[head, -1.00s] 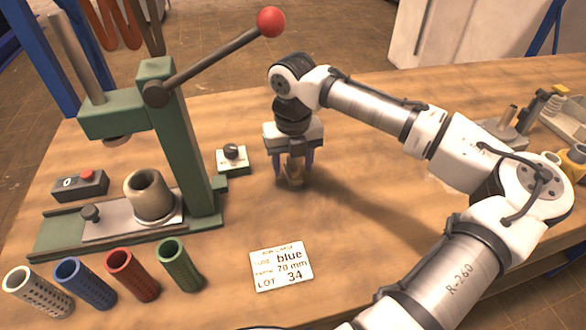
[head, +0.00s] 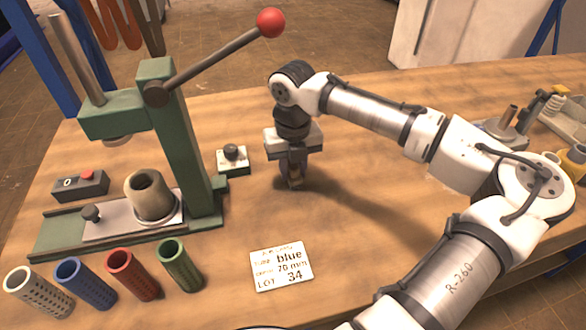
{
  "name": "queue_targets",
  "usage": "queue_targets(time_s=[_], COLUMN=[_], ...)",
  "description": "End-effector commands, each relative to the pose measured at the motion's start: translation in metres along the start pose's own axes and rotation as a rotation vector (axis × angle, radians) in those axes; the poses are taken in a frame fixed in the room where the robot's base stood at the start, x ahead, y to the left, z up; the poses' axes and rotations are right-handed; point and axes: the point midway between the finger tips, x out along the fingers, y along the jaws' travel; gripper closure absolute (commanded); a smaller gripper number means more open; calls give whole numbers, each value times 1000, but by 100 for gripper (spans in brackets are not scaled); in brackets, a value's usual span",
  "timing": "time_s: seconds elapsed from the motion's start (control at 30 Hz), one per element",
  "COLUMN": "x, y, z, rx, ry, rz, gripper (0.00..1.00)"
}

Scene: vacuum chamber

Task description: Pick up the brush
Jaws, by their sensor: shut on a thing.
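My gripper (head: 293,172) points down at the middle of the bench, to the right of the green press. Its fingers are closed on a small upright brownish thing, which I take to be the brush (head: 295,184). Only its lower part shows below the fingers; the rest is hidden by the gripper. Its lower end is at or very near the bench top; I cannot tell whether it touches.
The green press (head: 185,150) with its red-knobbed lever stands at the left. A small knob box (head: 233,165) is close left of my gripper. Several coloured tubes (head: 130,272) and a label card (head: 281,266) lie in front.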

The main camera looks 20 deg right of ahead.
Motion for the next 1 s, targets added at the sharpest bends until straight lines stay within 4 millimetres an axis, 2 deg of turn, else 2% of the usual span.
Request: queue_targets(time_s=[0.17,0.27,0.37,0.8,1.0], x=[-9,-21,-41,-157,-188], y=[0,0,0,0,-1], z=[1,1,1,1,0], rx=[0,0,0,-1,0], ry=[-2,-3,-3,-2,0], rz=[1,2,2,-1,-3], gripper=[96,96,96,96,96])
